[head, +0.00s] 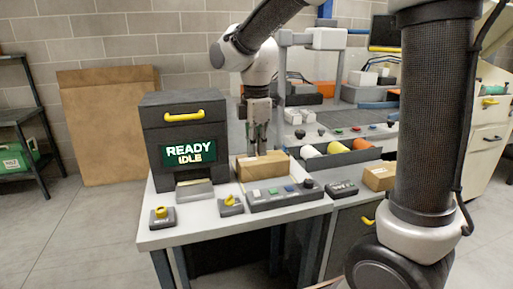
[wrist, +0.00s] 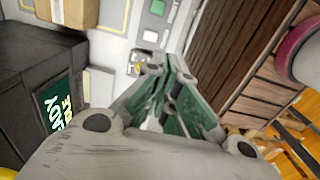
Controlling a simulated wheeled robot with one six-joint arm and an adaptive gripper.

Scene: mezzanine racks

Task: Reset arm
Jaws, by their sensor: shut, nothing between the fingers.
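My gripper (head: 258,135) hangs from my arm over the white-topped bench (head: 175,237) in the head view, pointing down. It is just above and behind a small cardboard box (head: 262,166), with no visible hold on it. In the wrist view the fingers of my gripper (wrist: 165,112) are drawn together with nothing between them. A cardboard box (wrist: 68,12) also shows at the top left of the wrist view.
Left of my gripper stands a dark machine (head: 184,140) with a yellow handle and a screen reading READY IDLE. A button panel (head: 284,194) lies in front of the box. Colored rolls (head: 338,147) sit behind to the right. A brown board (head: 108,125) leans on the wall.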

